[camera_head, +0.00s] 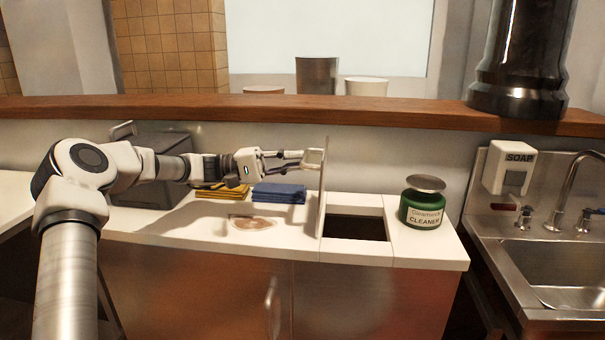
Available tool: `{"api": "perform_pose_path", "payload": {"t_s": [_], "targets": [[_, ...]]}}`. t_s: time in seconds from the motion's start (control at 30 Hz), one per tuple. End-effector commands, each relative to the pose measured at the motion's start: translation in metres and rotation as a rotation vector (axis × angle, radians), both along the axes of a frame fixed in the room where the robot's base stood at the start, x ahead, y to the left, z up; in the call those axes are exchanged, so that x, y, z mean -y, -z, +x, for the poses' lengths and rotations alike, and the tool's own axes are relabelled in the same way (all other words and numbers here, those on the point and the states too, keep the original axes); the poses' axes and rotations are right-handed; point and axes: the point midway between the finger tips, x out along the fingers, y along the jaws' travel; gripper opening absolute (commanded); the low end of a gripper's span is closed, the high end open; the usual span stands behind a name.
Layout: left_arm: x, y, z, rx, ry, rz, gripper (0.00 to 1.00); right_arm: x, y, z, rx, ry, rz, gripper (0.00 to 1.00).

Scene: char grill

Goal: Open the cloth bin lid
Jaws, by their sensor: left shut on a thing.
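The cloth bin lid (321,190) is a thin pale panel. It stands upright along the left edge of the bin opening (356,228), which is a dark rectangular hole in the white counter. My left gripper (302,159) reaches in from the left and is shut on the lid, at its left face. The exact grip on the lid is too small to make out. My right gripper is not in view.
A folded yellow cloth (221,192) and blue cloth (279,193) lie left of the lid. A brownish patch (257,222) marks the counter (180,233). A green cleaner tub (422,209) stands right of the opening. A sink (560,268) and soap dispenser (508,168) are farther right.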

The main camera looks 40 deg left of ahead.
Motion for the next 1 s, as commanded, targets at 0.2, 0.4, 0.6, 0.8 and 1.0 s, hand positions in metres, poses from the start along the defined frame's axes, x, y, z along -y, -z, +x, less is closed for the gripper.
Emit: {"api": "perform_pose_path", "payload": {"t_s": [0.2, 0.4, 0.6, 0.8, 1.0], "targets": [[-0.0052, 0.0017, -0.0019, 0.019, -0.004, -0.029, 0.00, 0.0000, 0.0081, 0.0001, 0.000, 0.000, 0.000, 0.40], [-0.0055, 0.0006, -0.0021, 0.022, -0.004, -0.033, 0.00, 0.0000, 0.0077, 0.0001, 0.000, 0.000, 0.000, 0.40], [-0.0055, 0.0005, -0.0019, 0.022, -0.004, -0.033, 0.24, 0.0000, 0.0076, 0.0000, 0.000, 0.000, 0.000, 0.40], [-0.0049, 0.0013, -0.0022, 0.020, -0.002, -0.031, 0.39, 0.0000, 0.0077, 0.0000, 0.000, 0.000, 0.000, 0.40], [-0.0046, -0.0026, -0.0022, 0.021, -0.001, -0.031, 0.39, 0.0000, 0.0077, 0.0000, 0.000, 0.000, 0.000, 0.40]]}}
